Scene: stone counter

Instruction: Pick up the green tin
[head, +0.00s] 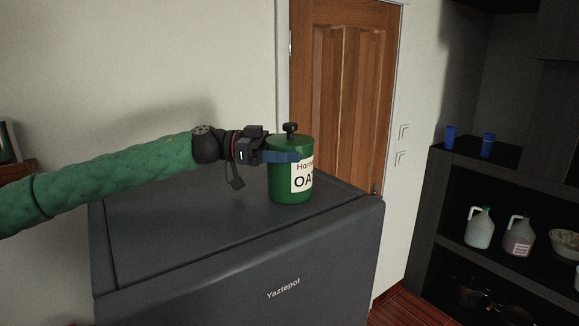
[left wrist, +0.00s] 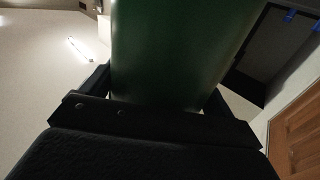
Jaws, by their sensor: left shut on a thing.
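In the left wrist view the tin (left wrist: 170,55) fills the space between the dark fingers. My right gripper is not in view.
A wooden door (head: 345,85) stands behind the appliance. Dark shelves on the right hold two jugs (head: 480,228), a bowl (head: 565,243) and blue cups (head: 450,137). The appliance top left of the tin is clear beneath my arm.

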